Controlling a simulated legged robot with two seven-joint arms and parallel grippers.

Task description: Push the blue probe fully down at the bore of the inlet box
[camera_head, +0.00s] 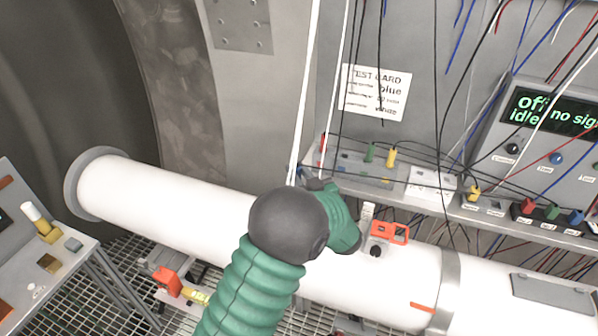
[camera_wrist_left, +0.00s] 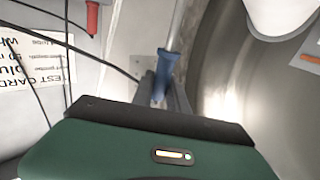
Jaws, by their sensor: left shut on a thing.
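My left gripper (camera_head: 338,215), green and dark grey, is over the white pipe in the head view, and its fingertips are mostly hidden behind its own wrist. In the left wrist view its dark fingers (camera_wrist_left: 164,95) are shut on the blue probe (camera_wrist_left: 168,63), whose blue body stands up between them. A pale rod or lead continues up from the probe. The probe's lower tip is hidden. I cannot tell which fitting is the inlet box, and its bore is not visible. My right gripper is not in view.
The white pipe (camera_head: 160,195) crosses the scene. An orange-red bracket (camera_head: 390,232) sits on it, just right of my gripper. Behind, a grey shelf (camera_head: 480,212) holds plugs and cables. A test card (camera_head: 376,92) hangs on the wall. Loose wires hang at the right.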

